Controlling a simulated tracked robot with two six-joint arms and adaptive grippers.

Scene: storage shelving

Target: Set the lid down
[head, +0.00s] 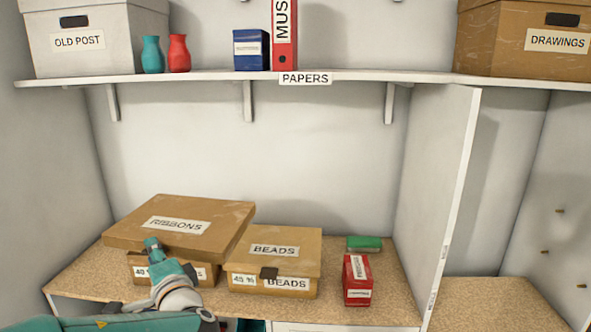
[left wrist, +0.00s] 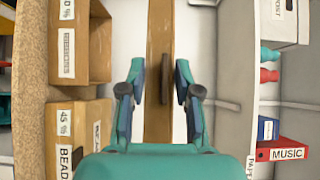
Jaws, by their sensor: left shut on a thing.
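The brown cardboard lid labelled RIBBONS (head: 215,222) is raised above its box and slightly tilted in the head view. My left gripper (head: 153,246) is shut on the lid's front side. In the left wrist view the lid (left wrist: 158,30) is a brown strip, with its dark tab (left wrist: 167,78) between the fingers (left wrist: 158,80). The open ribbons box (head: 205,272) stands below the lid, mostly hidden by it and my arm. Its open inside (left wrist: 100,40) shows in the left wrist view, with a gap to the lid. My right gripper is out of view.
A lidded BEADS box (head: 285,262) stands close to the right on the cork-coloured worktop (head: 385,312). Beyond it are a red box (head: 357,280) and a green box (head: 364,243). An open cupboard door (head: 436,180) stands to the right. A laden shelf (head: 215,76) runs above.

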